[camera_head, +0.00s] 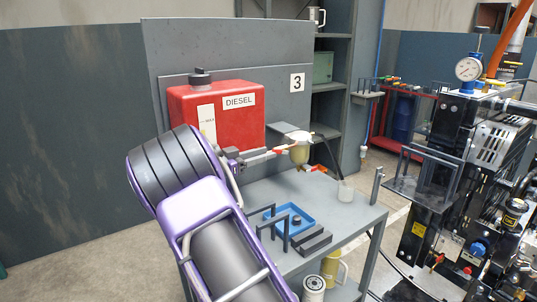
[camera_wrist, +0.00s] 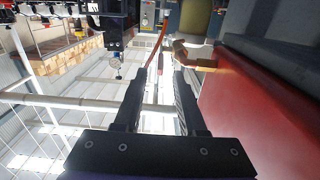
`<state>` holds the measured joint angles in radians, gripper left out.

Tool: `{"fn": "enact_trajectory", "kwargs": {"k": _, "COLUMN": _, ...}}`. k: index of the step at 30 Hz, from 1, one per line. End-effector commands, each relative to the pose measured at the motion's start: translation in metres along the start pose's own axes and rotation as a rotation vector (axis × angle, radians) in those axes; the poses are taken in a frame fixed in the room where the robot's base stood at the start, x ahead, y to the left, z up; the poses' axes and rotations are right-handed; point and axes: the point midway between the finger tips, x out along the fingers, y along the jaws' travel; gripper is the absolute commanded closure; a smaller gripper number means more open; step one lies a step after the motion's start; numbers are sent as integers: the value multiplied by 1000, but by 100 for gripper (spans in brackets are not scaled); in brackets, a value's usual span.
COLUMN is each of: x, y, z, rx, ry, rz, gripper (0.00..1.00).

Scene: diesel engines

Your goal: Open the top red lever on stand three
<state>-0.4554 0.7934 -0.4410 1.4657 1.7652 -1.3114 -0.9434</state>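The stand marked 3 holds a red diesel tank (camera_head: 225,115) and a filter with a yellowish bowl (camera_head: 299,154). The top red lever (camera_head: 282,151) shows small beside the filter, and a lower red lever (camera_head: 317,169) sits below it. My gripper (camera_head: 268,155) is in front of the tank, its fingertips close to the top lever. In the wrist view my gripper (camera_wrist: 158,75) has its fingers apart. An orange-brown bent piece (camera_wrist: 195,60) lies just beyond the right fingertip; whether it is the lever I cannot tell. Contact with the lever is unclear.
The red tank wall (camera_wrist: 250,115) is close on the right in the wrist view. An engine (camera_head: 470,150) stands to the right.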

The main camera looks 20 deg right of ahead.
Motion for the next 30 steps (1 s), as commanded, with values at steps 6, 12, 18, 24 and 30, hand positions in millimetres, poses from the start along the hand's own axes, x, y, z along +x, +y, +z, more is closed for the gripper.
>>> {"fn": "enact_trajectory", "kwargs": {"k": 6, "x": 19, "y": 0, "z": 0, "rx": 0, "ry": 0, "rz": 0, "gripper": 60}}
{"fn": "enact_trajectory", "kwargs": {"k": 12, "x": 22, "y": 0, "z": 0, "rx": 0, "ry": 0, "rz": -1, "gripper": 60}}
{"fn": "enact_trajectory", "kwargs": {"k": 18, "x": 21, "y": 0, "z": 0, "rx": 0, "ry": 0, "rz": -1, "gripper": 76}}
{"fn": "enact_trajectory", "kwargs": {"k": 24, "x": 21, "y": 0, "z": 0, "rx": 0, "ry": 0, "rz": -1, "gripper": 100}}
{"fn": "enact_trajectory", "kwargs": {"k": 30, "x": 21, "y": 0, "z": 0, "rx": 0, "ry": 0, "rz": -1, "gripper": 100}}
